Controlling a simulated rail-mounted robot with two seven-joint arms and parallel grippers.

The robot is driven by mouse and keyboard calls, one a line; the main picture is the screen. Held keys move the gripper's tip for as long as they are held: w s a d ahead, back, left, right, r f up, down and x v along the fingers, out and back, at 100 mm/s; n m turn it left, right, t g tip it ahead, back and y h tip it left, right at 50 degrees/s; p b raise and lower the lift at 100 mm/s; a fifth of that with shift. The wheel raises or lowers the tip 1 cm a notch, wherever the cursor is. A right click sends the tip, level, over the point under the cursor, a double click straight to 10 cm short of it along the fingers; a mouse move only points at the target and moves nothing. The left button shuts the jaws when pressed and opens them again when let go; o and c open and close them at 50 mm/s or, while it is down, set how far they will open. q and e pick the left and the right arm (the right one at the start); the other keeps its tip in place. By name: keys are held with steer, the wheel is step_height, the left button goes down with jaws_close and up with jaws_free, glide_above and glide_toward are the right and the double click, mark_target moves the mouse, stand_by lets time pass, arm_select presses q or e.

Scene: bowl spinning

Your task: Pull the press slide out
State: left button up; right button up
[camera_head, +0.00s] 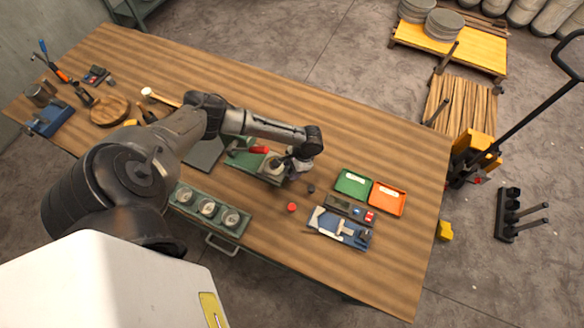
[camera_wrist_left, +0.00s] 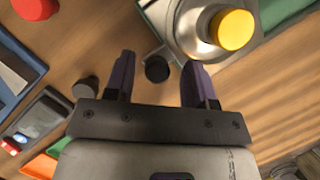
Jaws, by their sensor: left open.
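The press (camera_head: 241,158) with a green base and a red handle (camera_head: 259,150) sits near the table's middle, partly hidden by my left arm. A grey metal part with a yellow knob (camera_wrist_left: 231,29) shows at the upper right of the left wrist view, on a green base. I cannot tell for sure which part is the slide. My left gripper (camera_head: 279,168) is over the press's right end; in the left wrist view its fingers (camera_wrist_left: 160,60) are apart and empty, the right finger close to the metal part. Contact cannot be told. My right gripper is out of view.
A small black knob (camera_wrist_left: 157,68) shows between the fingers, and a red cap (camera_head: 292,207) lies nearby. A green tray (camera_head: 353,183), an orange tray (camera_head: 387,199) and a blue tool tray (camera_head: 340,229) are to the right. A fixture with round cups (camera_head: 208,208) stands at the front edge.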

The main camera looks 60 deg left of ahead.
arm_select(q)
steer(key=v, duration=1.3)
steer(key=shift+w+r+b, duration=0.15)
steer(key=shift+r+b, duration=0.2)
steer(key=shift+r, duration=0.05)
steer(key=shift+d, duration=0.1)
